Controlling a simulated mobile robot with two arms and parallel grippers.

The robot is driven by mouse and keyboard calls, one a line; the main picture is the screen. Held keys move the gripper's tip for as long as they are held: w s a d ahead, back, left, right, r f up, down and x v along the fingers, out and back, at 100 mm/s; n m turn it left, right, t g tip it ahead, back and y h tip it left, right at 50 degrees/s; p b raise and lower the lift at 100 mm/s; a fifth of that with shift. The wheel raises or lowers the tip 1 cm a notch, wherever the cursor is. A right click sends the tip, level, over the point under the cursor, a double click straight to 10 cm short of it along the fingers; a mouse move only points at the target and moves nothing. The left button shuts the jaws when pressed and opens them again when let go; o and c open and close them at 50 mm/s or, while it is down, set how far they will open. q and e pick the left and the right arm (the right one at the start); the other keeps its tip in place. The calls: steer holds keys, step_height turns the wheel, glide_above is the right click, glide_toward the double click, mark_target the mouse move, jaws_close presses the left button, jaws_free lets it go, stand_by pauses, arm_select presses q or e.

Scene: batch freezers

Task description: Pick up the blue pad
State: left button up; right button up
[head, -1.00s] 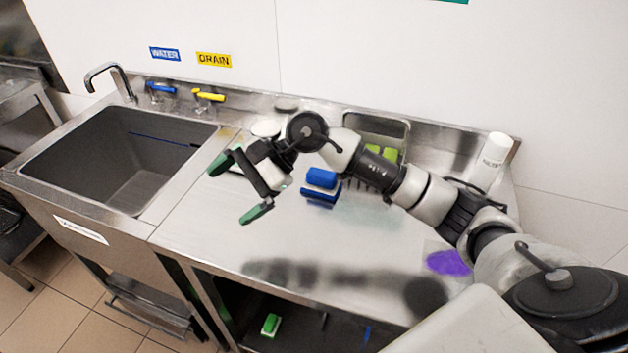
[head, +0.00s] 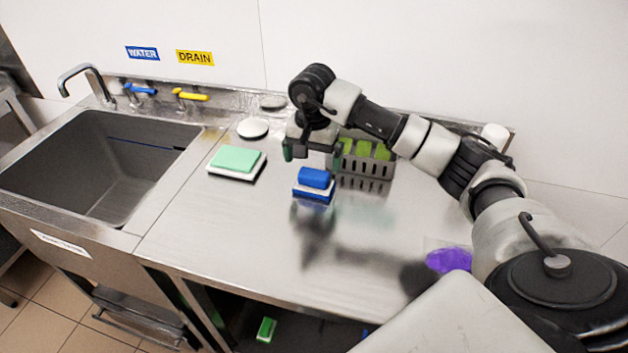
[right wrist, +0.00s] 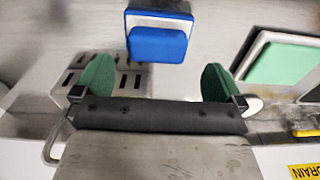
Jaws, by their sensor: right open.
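The blue pad (head: 314,178) sits on a blue-and-white holder (head: 313,193) on the steel counter. In the right wrist view the blue pad (right wrist: 157,45) lies ahead of the fingers, near the middle between them. My right gripper (head: 312,150) is above and behind the pad, pointing down, apart from it. In the right wrist view its green fingertips (right wrist: 158,82) are spread wide with nothing between them. My left gripper is not in view.
A green pad (head: 235,159) on a white tray lies to the left. A grey slotted basket (head: 365,166) with green items stands right behind the pad. The sink (head: 100,160) is at left, a purple item (head: 449,260) at front right. The front middle counter is clear.

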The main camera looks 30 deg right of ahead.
mark_target(314, 173)
steer(key=shift+s+f+p, duration=0.15)
steer(key=shift+f+p, duration=0.15)
steer(key=shift+f, duration=0.9)
steer(key=shift+s+f+p, duration=0.1)
steer(key=shift+f+p, duration=0.2)
steer(key=shift+f, duration=0.85)
steer(key=c, duration=1)
